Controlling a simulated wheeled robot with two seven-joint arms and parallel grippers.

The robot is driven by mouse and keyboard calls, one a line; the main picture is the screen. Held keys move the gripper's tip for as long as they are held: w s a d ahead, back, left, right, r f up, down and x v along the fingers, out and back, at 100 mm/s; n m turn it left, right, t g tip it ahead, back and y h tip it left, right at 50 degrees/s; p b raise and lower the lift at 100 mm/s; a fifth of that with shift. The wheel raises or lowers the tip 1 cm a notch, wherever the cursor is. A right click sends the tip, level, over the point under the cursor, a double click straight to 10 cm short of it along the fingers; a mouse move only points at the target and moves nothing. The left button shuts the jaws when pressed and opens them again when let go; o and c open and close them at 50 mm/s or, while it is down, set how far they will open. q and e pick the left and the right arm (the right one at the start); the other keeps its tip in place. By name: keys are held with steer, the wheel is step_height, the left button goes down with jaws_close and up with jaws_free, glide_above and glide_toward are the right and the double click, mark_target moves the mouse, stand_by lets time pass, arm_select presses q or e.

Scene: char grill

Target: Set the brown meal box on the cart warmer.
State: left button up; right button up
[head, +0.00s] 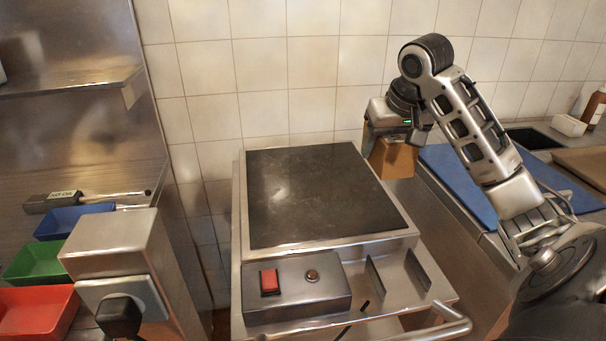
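The cart warmer (320,195) is a dark flat plate on a steel cart in the middle of the head view, and its top is bare. The brown meal box (392,160) is just right of the warmer's back right corner. My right gripper (390,132) points down over the box and appears shut on it, with its fingertips largely hidden. I cannot tell whether the box hangs clear of the steel surface below. My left gripper is not in view.
The cart front has a red switch (270,281) and a handle (440,328). A blue board (455,185) lies to the right. Green (36,262), red (38,312) and blue (70,220) bins stand at left beside a steel housing (115,245). A tiled wall closes the back.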

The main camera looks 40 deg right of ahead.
steer(key=w+a+f, duration=0.2)
steer(key=w, duration=0.1)
steer(key=w+a+f+p, duration=0.1)
steer(key=w+a+f, duration=0.1)
steer(key=w+f, duration=0.1)
steer(key=w+a+f+p, duration=0.1)
steer(key=w+a+f, duration=0.1)
steer(key=w, duration=0.1)
steer(key=shift+w+f, duration=0.3)
steer(key=shift+w+a+f, duration=0.2)
steer(key=shift+w+f, duration=0.2)
steer(key=shift+f, duration=0.15)
steer(key=shift+w+a+f+p, duration=0.15)
steer(key=shift+f+p, duration=0.15)
steer(key=shift+f, duration=0.7)
steer(key=shift+w+a+f+p, duration=0.15)
steer(key=shift+f+p, duration=0.1)
steer(key=shift+f, duration=0.7)
steer(key=shift+d, duration=0.1)
steer(key=o, duration=1.2)
steer(key=shift+f, duration=0.15)
steer(key=shift+c, duration=0.2)
